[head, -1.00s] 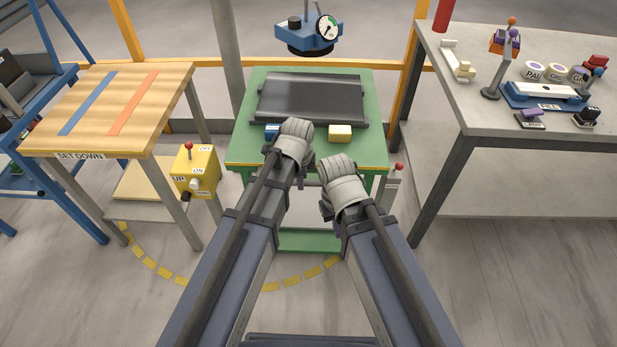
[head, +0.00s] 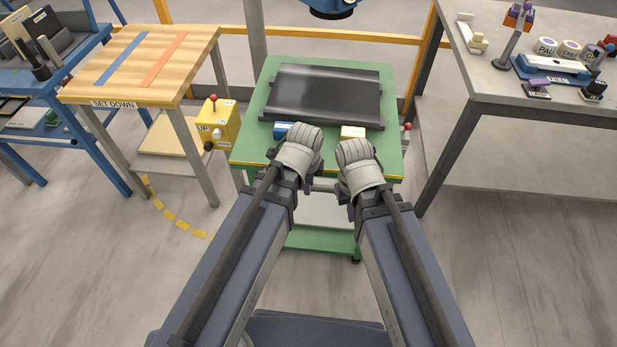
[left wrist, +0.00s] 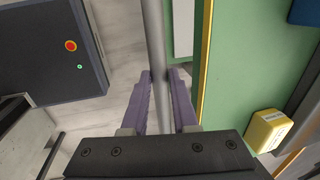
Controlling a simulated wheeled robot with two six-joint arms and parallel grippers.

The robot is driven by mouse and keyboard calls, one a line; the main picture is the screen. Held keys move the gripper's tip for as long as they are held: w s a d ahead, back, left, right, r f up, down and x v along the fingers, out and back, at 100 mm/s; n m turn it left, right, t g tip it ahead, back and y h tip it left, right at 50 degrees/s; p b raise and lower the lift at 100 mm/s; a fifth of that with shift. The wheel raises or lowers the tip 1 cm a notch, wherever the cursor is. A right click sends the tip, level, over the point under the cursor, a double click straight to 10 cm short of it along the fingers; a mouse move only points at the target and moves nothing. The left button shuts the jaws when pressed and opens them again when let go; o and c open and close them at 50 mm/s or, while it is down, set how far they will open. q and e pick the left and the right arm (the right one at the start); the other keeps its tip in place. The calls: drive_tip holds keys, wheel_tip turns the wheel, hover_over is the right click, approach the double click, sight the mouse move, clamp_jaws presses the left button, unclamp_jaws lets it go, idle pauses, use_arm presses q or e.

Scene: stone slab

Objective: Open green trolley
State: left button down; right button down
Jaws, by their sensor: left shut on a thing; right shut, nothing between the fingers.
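The green trolley (head: 250,152) stands ahead of me with a black slab-like piece (head: 325,92) on its top. In the left wrist view, its green surface with a yellow edge (left wrist: 240,50) lies right of a grey bar (left wrist: 154,35). My left gripper (left wrist: 161,85) has its purple fingers on either side of that bar and is shut on it. In the head view, my left gripper (head: 308,187) is at the trolley's front edge, mostly hidden by its wrist. My right gripper (head: 351,212) is shut and empty beside it, also partly hidden.
A blue block (head: 283,130) and a yellow block (head: 352,132) sit near the trolley's front edge. A wooden-topped table (head: 145,60) and a yellow control box (head: 217,123) stand left. A grey bench (head: 540,95) stands right. Floor between trolley and bench is clear.

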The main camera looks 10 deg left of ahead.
use_arm(q)
drive_tip(key=c, duration=0.7)
unclamp_jaws()
drive_tip(key=shift+r, duration=0.1)
drive_tip(key=r+p, duration=0.2)
drive_tip(key=s+r+p, duration=0.1)
drive_tip(key=r+p, duration=0.4)
drive_tip(key=shift+s+r+p, duration=0.25)
drive_tip(key=shift+s+p, duration=0.05)
drive_tip(key=shift+p, duration=0.05)
